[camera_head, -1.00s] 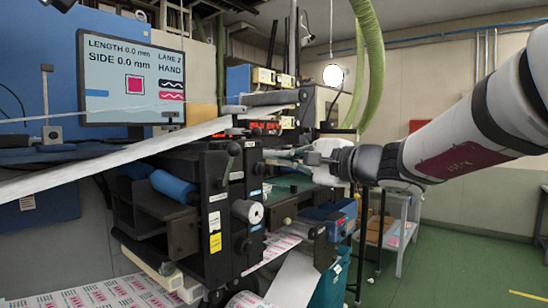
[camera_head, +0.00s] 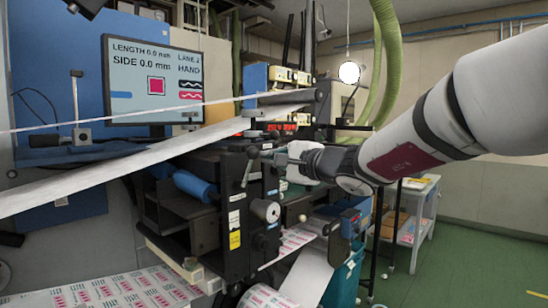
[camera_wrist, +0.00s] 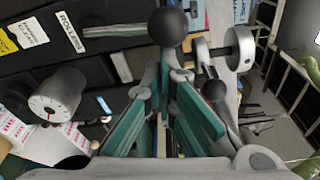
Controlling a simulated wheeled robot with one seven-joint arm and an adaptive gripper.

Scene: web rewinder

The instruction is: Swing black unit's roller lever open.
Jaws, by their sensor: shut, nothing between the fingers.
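The black unit (camera_head: 236,215) stands in the middle of the head view, its dark side plate carrying white and yellow labels. Its lever has a black ball knob (camera_head: 252,152) at the top and a thin stem slanting down along the plate. In the wrist view a black ball knob (camera_wrist: 168,26) is just beyond my fingertips, near a "ROLLERS" label (camera_wrist: 72,31). My gripper (camera_head: 266,154) is shut and empty, with its tips close to the right of the knob. The wrist view shows its green-padded fingers (camera_wrist: 163,75). I cannot tell whether they touch the knob.
A grey dial knob (camera_head: 266,210) sticks out below the lever; it also shows in the wrist view (camera_wrist: 57,95). A second, smaller dark ball (camera_wrist: 214,90) lies right of my fingers. A paper web (camera_head: 120,172) slants across the left.

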